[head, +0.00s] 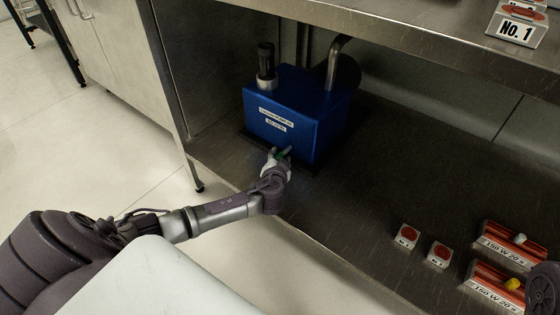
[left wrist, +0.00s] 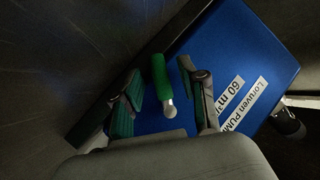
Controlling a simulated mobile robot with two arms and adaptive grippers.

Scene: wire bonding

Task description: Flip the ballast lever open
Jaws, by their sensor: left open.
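The blue pump (head: 300,118) stands on the lower shelf, with white labels on its front. The ballast lever (left wrist: 159,75) has a green grip and a pale metal end, and it lies in front of the pump's blue face in the left wrist view. My left gripper (head: 277,156) is at the pump's lower front in the head view. In the left wrist view its open fingers stand on both sides of the lever, with gaps visible. Whether a finger touches the lever cannot be told. In the head view the gripper mostly hides the lever.
The upper shelf (head: 400,45) overhangs the pump. A dark cylinder (head: 265,62) and a bent metal pipe (head: 336,58) rise from the pump's top. Small boxes (head: 407,236) and orange-red packs (head: 511,246) lie at the lower right. The shelf between is bare.

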